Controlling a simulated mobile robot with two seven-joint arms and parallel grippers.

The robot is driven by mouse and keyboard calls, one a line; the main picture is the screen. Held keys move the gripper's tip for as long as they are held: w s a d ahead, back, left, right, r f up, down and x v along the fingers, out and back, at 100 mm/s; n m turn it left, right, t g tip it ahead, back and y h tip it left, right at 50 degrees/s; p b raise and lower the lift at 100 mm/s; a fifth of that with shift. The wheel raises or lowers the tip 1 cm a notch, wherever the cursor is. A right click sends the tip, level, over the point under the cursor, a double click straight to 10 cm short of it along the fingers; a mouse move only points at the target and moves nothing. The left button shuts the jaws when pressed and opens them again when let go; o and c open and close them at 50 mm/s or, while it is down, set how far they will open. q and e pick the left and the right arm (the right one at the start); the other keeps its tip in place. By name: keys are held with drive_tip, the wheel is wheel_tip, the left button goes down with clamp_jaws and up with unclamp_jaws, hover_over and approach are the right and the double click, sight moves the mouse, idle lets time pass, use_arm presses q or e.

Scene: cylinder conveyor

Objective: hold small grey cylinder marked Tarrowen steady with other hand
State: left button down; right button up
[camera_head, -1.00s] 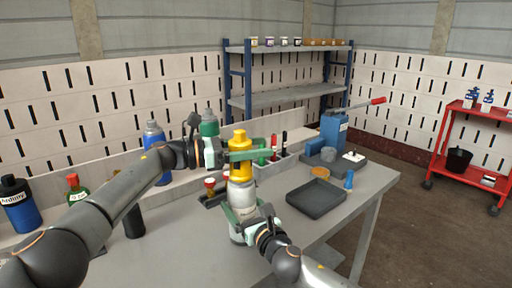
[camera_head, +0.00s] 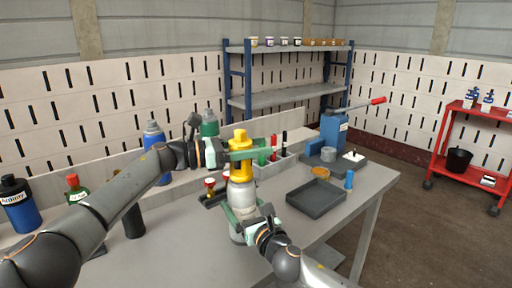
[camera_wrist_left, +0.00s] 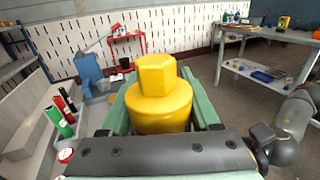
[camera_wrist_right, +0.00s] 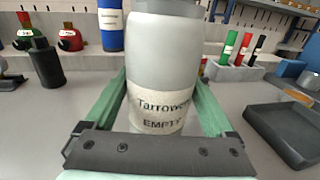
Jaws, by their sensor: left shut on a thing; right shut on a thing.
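The small grey cylinder (camera_head: 241,196) stands upright on the workbench. In the right wrist view its label reads "Tarrowen EMPTY" (camera_wrist_right: 163,112). A yellow valve or cap with a hexagonal top (camera_head: 240,146) sits on top of the cylinder; it also fills the middle of the left wrist view (camera_wrist_left: 160,95). My left gripper (camera_head: 238,155) is shut on the yellow part, one green finger on each side. My right gripper (camera_head: 240,214) is shut around the cylinder's grey body, lower down, with green fingers on both sides (camera_wrist_right: 160,100). The cylinder's back is hidden.
A dark tray (camera_head: 316,198) lies right of the cylinder. A grey holder with red, green and black markers (camera_head: 273,165) stands behind. A blue press with a red-tipped lever (camera_head: 334,130) is at the back right. Bottles (camera_head: 18,203) stand at left. The front bench is clear.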

sight(244, 142)
use_arm(q)
drive_tip(key=shift+w+a+n+t+y, duration=0.25)
drive_tip(key=shift+n+t+y, duration=0.4)
drive_tip(key=shift+n+t, duration=0.45)
drive_tip(key=shift+w+a+n+t+y, duration=0.1)
drive_tip(key=shift+w+n+t+y, duration=0.2)
drive_tip(key=shift+n+t+y, duration=0.8)
drive_tip(key=shift+w+a+n+t+y, duration=0.25)
drive_tip(key=shift+n+t, duration=0.35)
drive_tip(key=shift+t, duration=1)
drive_tip(key=shift+d+r+t+y, duration=0.2)
drive_tip(key=shift+t+y, duration=0.1)
drive_tip(key=shift+t, duration=0.1)
drive_tip(key=shift+a+n+t+y, duration=0.2)
drive_tip(key=shift+n+t+y, duration=0.15)
drive_tip(key=shift+n, duration=0.25)
drive_tip(key=shift+t+y, duration=0.25)
drive_tip(key=shift+y, duration=0.1)
drive_tip(key=shift+w+a+f+n+t+y, duration=0.15)
drive_tip(key=shift+a+n+t+y, duration=0.1)
drive_tip(key=shift+n+t+y, duration=0.5)
drive_tip(key=shift+w+a+r+n+t+y, duration=0.1)
drive_tip(key=shift+w+a+n+t+y, duration=0.15)
drive_tip(key=shift+n+y, duration=0.8)
drive_tip(key=shift+w+a+f+n+t+y, duration=0.1)
drive_tip(key=shift+a+n+t+y, duration=0.15)
drive_tip(key=shift+n+t+y, duration=0.6)
drive_tip(key=shift+m+g+y, duration=0.25)
